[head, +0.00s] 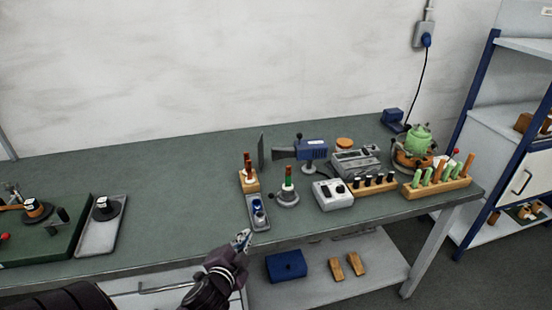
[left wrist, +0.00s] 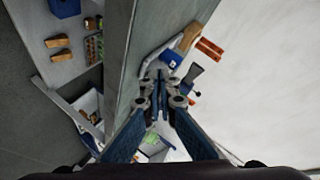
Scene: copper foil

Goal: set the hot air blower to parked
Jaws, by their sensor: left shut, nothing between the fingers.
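The hot air blower (head: 312,150) has a blue body and a dark grey nozzle pointing left. It sits on a small stand towards the back of the bench, and its switch or setting is too small to read. My left gripper (head: 243,237) is shut and empty at the bench's front edge, in front of and to the left of the blower, well apart from it. In the left wrist view its closed fingers (left wrist: 160,86) are in the middle, close to a small tray. My right gripper is not in view.
A narrow grey tray (head: 258,226) with blue items lies just beyond my left gripper. A wooden block (head: 249,182), a round stand (head: 287,198) and a white control box (head: 333,195) stand near the blower. The bench (head: 180,185) is clear on the left middle.

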